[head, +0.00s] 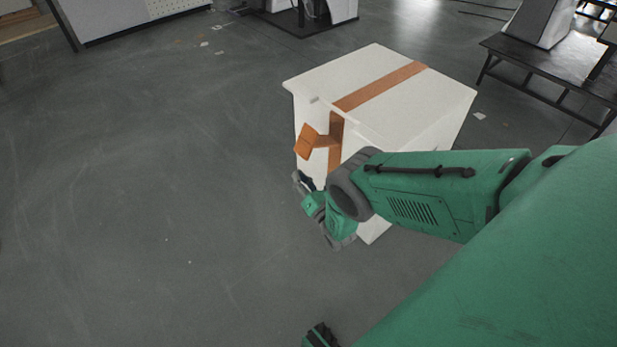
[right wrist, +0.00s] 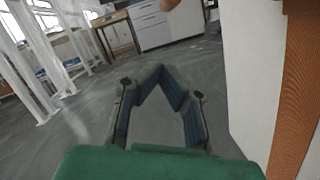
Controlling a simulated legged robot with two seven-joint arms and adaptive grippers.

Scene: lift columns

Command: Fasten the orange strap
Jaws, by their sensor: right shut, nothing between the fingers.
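A white box (head: 375,75) stands on the floor, and the orange strap (head: 380,87) runs over its top and down its near side. An orange flap of the strap (head: 306,142) sticks out from that side, to the left. My right gripper (head: 300,181) is beside the box, below the flap, apart from it. In the right wrist view the gripper (right wrist: 160,70) is shut and empty, its fingertips together. There the box (right wrist: 253,70) and strap (right wrist: 300,95) fill the right edge, and a small orange piece shows at the top. My right forearm hides the box's lower right part.
The grey floor (head: 150,200) is clear to the left of the box. A dark low bench (head: 560,75) stands at the upper right. White cabinets (right wrist: 165,25) and white uprights stand farther off in the right wrist view.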

